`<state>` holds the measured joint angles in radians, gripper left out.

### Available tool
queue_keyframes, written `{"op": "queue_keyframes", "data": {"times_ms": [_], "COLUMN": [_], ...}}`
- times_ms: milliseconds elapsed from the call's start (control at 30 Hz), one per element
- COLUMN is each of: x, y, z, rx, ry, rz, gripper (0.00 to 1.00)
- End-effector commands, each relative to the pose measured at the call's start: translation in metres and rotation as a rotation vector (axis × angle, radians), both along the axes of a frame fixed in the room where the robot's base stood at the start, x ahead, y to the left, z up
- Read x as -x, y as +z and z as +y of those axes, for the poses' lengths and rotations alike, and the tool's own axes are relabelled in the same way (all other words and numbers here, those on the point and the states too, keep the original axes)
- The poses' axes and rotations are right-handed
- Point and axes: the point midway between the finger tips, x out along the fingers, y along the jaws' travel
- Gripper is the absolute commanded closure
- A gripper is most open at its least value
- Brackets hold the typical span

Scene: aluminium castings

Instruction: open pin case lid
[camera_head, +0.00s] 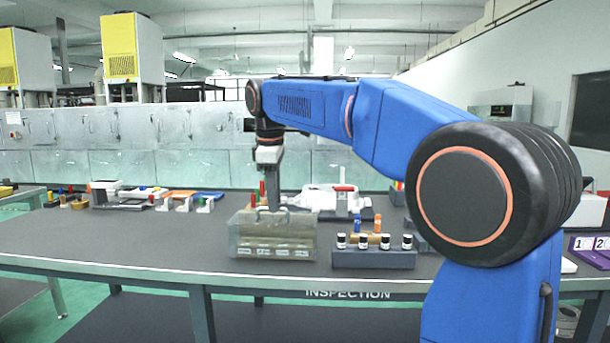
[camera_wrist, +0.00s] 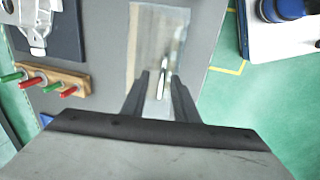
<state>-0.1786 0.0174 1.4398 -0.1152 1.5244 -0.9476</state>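The pin case (camera_head: 272,247) is a clear box with a row of pale labels, standing at the front of the dark inspection table. Its lid appears shut, with a grey handle (camera_head: 260,214) on it. In the wrist view the case (camera_wrist: 146,22) lies below my gripper, and the thin metal handle (camera_wrist: 164,66) shows between my fingers. My gripper (camera_head: 272,203) points straight down at the handle. In the wrist view its two fingers (camera_wrist: 159,77) stand apart with a gap around the handle. Whether either finger touches it, I cannot tell.
A dark block (camera_head: 374,258) with several black-and-white capped plugs stands just right of the case. A wooden rack (camera_wrist: 50,78) with red and green pins lies to the left in the wrist view. A white casting (camera_head: 325,196) is behind.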

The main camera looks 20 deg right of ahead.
Motion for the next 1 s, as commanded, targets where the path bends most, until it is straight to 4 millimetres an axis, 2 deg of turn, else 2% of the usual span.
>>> {"op": "queue_keyframes", "data": {"times_ms": [67, 1000], "x": [-0.006, 0.019], "y": [-0.005, 0.13], "z": [0.002, 0.013], "rx": [0.0, 0.0], "ry": [0.0, 0.0], "rz": [0.002, -0.001], "gripper": [0.73, 0.73]}}
